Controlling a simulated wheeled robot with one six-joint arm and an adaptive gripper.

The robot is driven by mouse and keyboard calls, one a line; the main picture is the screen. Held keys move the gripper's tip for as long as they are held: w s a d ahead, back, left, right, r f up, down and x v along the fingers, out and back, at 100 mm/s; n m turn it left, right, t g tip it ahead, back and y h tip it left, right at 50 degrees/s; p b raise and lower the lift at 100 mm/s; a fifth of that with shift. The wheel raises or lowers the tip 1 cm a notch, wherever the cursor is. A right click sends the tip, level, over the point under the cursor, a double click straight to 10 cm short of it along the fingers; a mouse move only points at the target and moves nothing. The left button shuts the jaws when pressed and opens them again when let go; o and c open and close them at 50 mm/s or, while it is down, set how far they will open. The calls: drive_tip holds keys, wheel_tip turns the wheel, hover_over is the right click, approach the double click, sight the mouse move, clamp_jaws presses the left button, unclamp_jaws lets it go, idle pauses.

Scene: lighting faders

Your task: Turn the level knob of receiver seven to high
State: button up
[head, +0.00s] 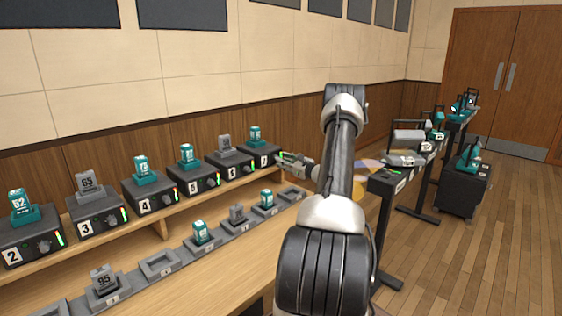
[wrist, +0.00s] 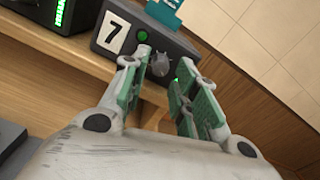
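Receiver seven (head: 262,158) is a dark box at the right end of the upper shelf row, with a teal pack on top. In the wrist view its front shows the white label 7 (wrist: 114,33), a green button (wrist: 142,37) and the dark level knob (wrist: 161,64). The knob's exact setting is hard to read. My gripper (wrist: 163,72) is open, its two green-padded fingers pointing at the front of the receiver. The knob shows between the fingertips, and I cannot tell whether either finger touches it. In the head view my gripper (head: 296,160) is just right of receiver seven.
Other numbered receivers (head: 150,197) stand to the left along the shelf. A lower row of grey charging cradles (head: 160,264) lies on the wooden desk. Stands with teal devices (head: 420,150) are at the right, and open floor (head: 470,255) lies before them.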

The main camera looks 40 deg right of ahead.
drive_tip(key=shift+w, duration=1.1)
drive_tip(key=shift+a, duration=0.1)
clamp_jaws()
drive_tip(key=shift+m, duration=1.6)
unclamp_jaws()
drive_tip(key=s, duration=1.2)
drive_tip(key=shift+d, duration=0.45)
